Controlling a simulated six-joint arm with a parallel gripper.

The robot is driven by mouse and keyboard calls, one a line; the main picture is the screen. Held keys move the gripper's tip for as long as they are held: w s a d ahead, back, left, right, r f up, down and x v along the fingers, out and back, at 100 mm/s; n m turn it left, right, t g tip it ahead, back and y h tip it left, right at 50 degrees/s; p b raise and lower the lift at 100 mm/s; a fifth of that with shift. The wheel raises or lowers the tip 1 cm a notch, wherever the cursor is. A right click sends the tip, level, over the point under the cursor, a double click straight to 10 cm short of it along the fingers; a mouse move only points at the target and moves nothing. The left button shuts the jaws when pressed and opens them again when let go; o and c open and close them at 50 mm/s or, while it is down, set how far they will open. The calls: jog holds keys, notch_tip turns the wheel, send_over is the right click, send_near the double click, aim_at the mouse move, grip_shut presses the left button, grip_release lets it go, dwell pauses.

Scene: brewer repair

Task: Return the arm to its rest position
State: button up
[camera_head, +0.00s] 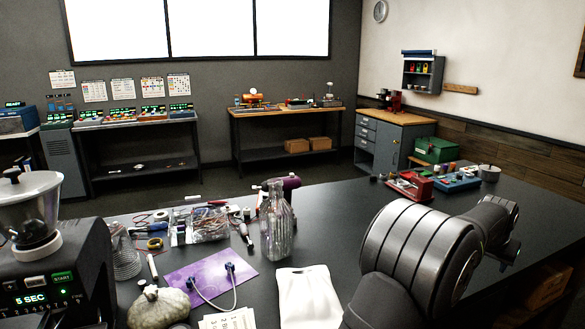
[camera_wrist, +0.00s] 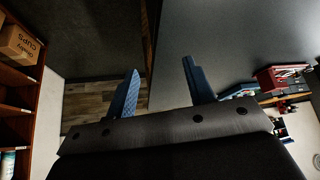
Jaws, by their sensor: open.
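My arm's grey links show at the right front of the head view, over the dark workbench (camera_head: 340,215). The wrist view looks past the fingers to the bench surface (camera_wrist: 220,40), a strip of wood floor or panel and a shelf. A grinder (camera_head: 40,250) with a lit "5 SEC" display stands at the left front of the bench.
A wooden shelf (camera_wrist: 22,75) shows in the wrist view.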

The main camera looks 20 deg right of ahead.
jog(key=shift+m+g, duration=0.4)
jog(key=shift+m, duration=0.4)
jog(key=shift+s+d+f, duration=0.15)
jog(key=shift+d, duration=0.7)
jog(key=shift+s+d+f, duration=0.1)
jog(key=shift+d+f, duration=0.1)
jog(key=shift+d, duration=0.65)
jog(key=shift+s+d+f, duration=0.15)
jog(key=shift+d, duration=0.7)
